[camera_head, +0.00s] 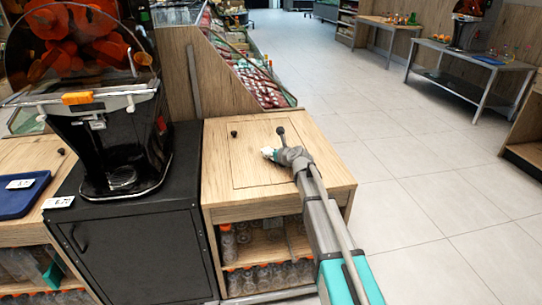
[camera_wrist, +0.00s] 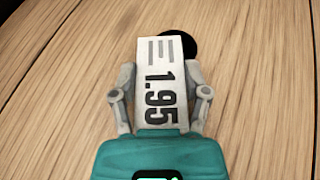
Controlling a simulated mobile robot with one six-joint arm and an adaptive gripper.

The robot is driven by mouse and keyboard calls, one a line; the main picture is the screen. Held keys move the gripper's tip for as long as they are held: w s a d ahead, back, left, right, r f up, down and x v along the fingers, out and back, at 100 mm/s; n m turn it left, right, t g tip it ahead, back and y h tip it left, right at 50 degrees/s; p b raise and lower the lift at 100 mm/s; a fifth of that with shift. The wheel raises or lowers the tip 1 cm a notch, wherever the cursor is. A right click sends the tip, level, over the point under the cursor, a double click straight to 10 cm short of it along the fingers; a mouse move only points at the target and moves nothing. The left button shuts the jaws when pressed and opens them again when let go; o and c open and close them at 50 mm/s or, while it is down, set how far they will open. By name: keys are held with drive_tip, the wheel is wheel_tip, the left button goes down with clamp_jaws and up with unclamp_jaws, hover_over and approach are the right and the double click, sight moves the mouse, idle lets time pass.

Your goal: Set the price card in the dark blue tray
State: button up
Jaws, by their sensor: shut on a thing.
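A white price card (camera_wrist: 155,60) reading 1.95 stands between the two fingers of my gripper (camera_wrist: 163,92) in the wrist view. The fingers are shut on it. In the head view my gripper (camera_head: 278,153) is above the wooden counter top, with the small white card (camera_head: 267,152) at its tip. The dark blue tray (camera_head: 14,207) is at the far left of the head view, cut off by the picture edge. Another white price card (camera_head: 20,184) lies on the tray. My gripper is well to the right of the tray.
A black cabinet (camera_head: 130,245) with a large orange juicer (camera_head: 105,110) stands between the tray and the wooden counter (camera_head: 225,165). A price label (camera_head: 58,202) lies at the cabinet's left edge. A dark round knob (camera_wrist: 185,42) shows behind the held card. Open floor lies to the right.

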drive_tip(key=shift+f, duration=0.15)
drive_tip(key=o, duration=1)
drive_tip(key=shift+o, duration=0.2)
drive_tip(key=shift+r, duration=0.2)
drive_tip(key=shift+s+d+r, duration=0.15)
drive_tip(key=shift+s, duration=0.1)
drive_tip(key=p+v, duration=0.4)
drive_tip(key=v, duration=0.7)
drive_tip(key=shift+d+r+p, duration=0.15)
drive_tip(key=shift+p, duration=0.2)
